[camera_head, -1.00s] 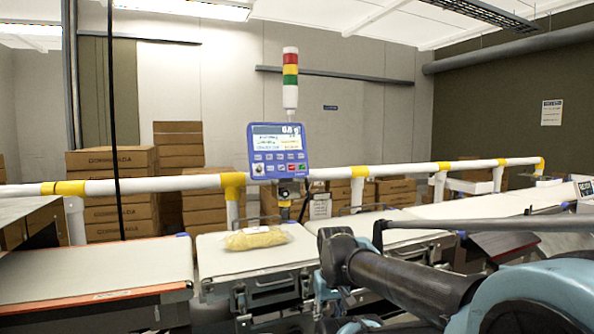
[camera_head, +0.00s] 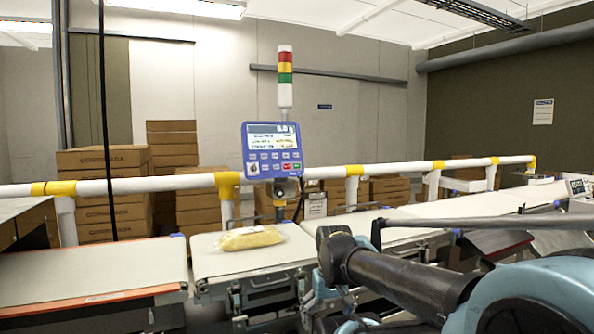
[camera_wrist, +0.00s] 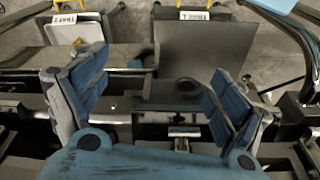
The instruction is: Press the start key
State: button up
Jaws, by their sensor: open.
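The blue control panel (camera_head: 272,150) stands on a post behind the belts in the head view. It has a lit screen above rows of small keys. A green key (camera_head: 296,166) sits at the lower right of the keys, beside a red key (camera_head: 285,167). The key labels are too small to read, so I cannot confirm which is the start key. My gripper (camera_wrist: 156,85) is open and empty in the wrist view, its blue-padded fingers wide apart above machine parts. The panel is not in the wrist view, and I cannot make out the gripper in the head view.
A yellowish bag (camera_head: 250,238) lies on the middle belt (camera_head: 225,264). A white and yellow rail (camera_head: 130,187) runs behind the belts. A signal tower (camera_head: 285,75) rises above the panel. Trays labelled TRAY 2 (camera_wrist: 72,32) and TRAY 1 (camera_wrist: 205,45) lie below my gripper.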

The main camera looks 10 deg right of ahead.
grip_shut()
dwell(1.3)
